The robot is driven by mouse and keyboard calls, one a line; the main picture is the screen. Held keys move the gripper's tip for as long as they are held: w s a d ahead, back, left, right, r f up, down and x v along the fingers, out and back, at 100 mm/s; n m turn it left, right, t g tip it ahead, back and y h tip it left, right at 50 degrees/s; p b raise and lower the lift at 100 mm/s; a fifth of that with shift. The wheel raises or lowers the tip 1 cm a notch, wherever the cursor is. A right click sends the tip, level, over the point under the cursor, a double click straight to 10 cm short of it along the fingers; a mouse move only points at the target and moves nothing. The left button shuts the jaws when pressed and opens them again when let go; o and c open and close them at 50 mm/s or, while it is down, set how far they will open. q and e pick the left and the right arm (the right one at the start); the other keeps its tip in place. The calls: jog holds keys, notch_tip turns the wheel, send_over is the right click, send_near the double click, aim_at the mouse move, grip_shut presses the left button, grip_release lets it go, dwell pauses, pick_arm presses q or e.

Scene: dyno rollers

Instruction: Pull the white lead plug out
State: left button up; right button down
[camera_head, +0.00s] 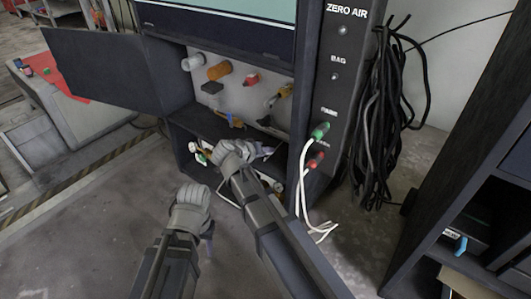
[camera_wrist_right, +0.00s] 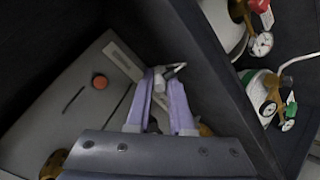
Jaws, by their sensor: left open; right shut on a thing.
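My right gripper (camera_head: 262,151) reaches into the lower opening of the dark cabinet, its fingers partly hidden by my wrist in the head view. In the right wrist view, its two pale purple fingers (camera_wrist_right: 164,84) are shut on a small white plug (camera_wrist_right: 160,79). A short whitish lead end shows at the plug's right. The plug is close to a grey panel (camera_wrist_right: 85,110), but I cannot tell whether it is still seated. My left gripper (camera_head: 209,246) is open and empty, low over the floor in front of the cabinet, mostly hidden by its wrist.
White cables hang from a green plug (camera_head: 320,131) and a red plug (camera_head: 316,160) on the cabinet's right face. Gas regulators with gauges (camera_wrist_right: 262,44) stand beside the right gripper. Black cables (camera_head: 385,110) hang at the right. An open door (camera_head: 105,70) is at left.

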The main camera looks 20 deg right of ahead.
jog(key=c, duration=0.7)
grip_release()
jog(key=shift+p+v, duration=2.2)
jog(key=shift+v, duration=1.7)
jog(key=shift+f, duration=0.1)
